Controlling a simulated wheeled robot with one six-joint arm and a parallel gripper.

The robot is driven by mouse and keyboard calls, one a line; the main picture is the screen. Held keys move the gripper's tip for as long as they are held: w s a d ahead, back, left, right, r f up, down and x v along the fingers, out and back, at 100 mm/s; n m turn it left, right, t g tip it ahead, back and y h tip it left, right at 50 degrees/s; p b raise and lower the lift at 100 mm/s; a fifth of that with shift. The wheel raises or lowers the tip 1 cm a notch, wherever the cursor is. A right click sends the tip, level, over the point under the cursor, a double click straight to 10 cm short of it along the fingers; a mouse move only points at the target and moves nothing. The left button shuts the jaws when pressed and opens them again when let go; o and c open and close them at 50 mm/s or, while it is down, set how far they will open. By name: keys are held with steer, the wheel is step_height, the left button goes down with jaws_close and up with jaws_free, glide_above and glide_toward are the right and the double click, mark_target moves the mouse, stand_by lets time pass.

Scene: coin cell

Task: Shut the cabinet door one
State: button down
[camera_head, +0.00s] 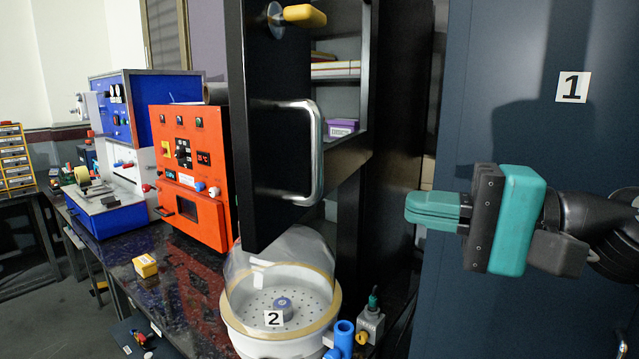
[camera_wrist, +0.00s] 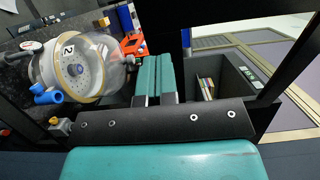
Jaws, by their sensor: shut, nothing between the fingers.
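Door one is a tall dark blue panel (camera_head: 540,125) with a white "1" label (camera_head: 572,87) at the right of the head view. It appears to stand open, with a dark gap and some shelf contents showing at its left edge. My gripper (camera_head: 412,208) has teal fingers and points left across the lower part of the door, its tips reaching past the door's left edge. The fingers are together and empty. They also show in the wrist view (camera_wrist: 155,72), pointing away. Whether any part of my gripper touches the door I cannot tell.
A black door (camera_head: 270,130) with a metal handle (camera_head: 315,150) stands open left of the gap. A domed chamber marked 2 (camera_head: 280,305) sits on the dark bench below. An orange machine (camera_head: 190,165) and blue machine (camera_head: 117,110) stand further left.

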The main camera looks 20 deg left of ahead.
mark_target(300, 190)
steer(key=a+p, duration=0.1)
steer(key=a, duration=0.2)
steer(key=a+p, duration=0.1)
steer(key=a, duration=0.2)
steer(key=w+a+p, duration=0.1)
steer(key=a+p, duration=0.1)
steer(key=a, duration=0.2)
steer(key=shift+w+a+r, duration=0.1)
steer(key=shift+r, duration=0.1)
steer(key=shift+w+a+f+p, duration=0.1)
steer(key=shift+a+p, duration=0.1)
steer(key=shift+a, duration=0.2)
steer(key=shift+w+a+f+p, duration=0.1)
steer(key=shift+a+p, duration=0.05)
steer(key=shift+a, duration=0.25)
